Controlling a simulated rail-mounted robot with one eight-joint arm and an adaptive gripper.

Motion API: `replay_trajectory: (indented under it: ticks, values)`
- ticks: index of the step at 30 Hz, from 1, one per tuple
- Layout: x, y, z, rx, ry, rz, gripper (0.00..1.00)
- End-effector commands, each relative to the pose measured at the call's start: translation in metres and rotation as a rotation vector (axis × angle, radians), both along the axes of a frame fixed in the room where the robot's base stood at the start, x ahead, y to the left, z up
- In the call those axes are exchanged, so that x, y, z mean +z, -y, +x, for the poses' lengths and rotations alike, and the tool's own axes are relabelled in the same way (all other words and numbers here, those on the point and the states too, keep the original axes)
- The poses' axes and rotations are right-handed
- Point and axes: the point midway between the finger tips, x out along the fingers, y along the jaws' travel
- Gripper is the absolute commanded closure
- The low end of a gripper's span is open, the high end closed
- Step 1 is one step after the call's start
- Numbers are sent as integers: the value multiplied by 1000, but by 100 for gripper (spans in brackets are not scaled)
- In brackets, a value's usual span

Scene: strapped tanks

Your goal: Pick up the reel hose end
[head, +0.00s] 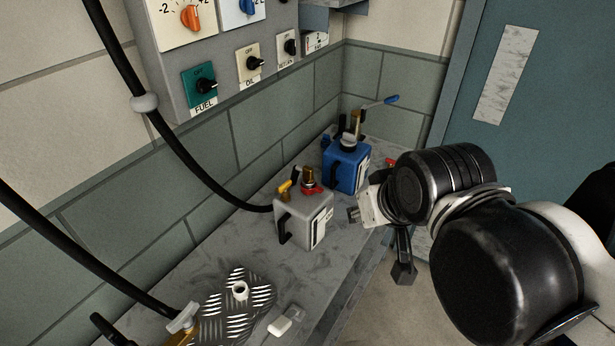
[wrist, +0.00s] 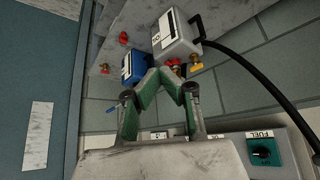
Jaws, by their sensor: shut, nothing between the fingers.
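A second black hose (head: 85,255) runs down at the lower left to a brass fitting (head: 183,322) with a grey handle. I cannot tell which is the reel hose. My gripper (head: 403,270) is shut and empty, to the right of the tanks and apart from both hoses. Its fingertips (wrist: 160,74) meet in the wrist view.
The blue tank (head: 345,168) stands behind the grey tank on the grey bench (head: 215,245), both with valves on top. A tread-plate piece (head: 238,305) lies at the front. A control panel (head: 225,60) hangs on the wall above. A blue door (head: 470,150) stands at the right.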

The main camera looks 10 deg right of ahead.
Motion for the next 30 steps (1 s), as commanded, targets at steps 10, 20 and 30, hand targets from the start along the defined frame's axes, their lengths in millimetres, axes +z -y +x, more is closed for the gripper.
replay_trajectory:
  ticks: [10,20,30]
  values:
    - [0,0,0,0,0,0,100]
    - [0,0,0,0,0,0,65]
    - [5,0,7,17,-11,-6,65]
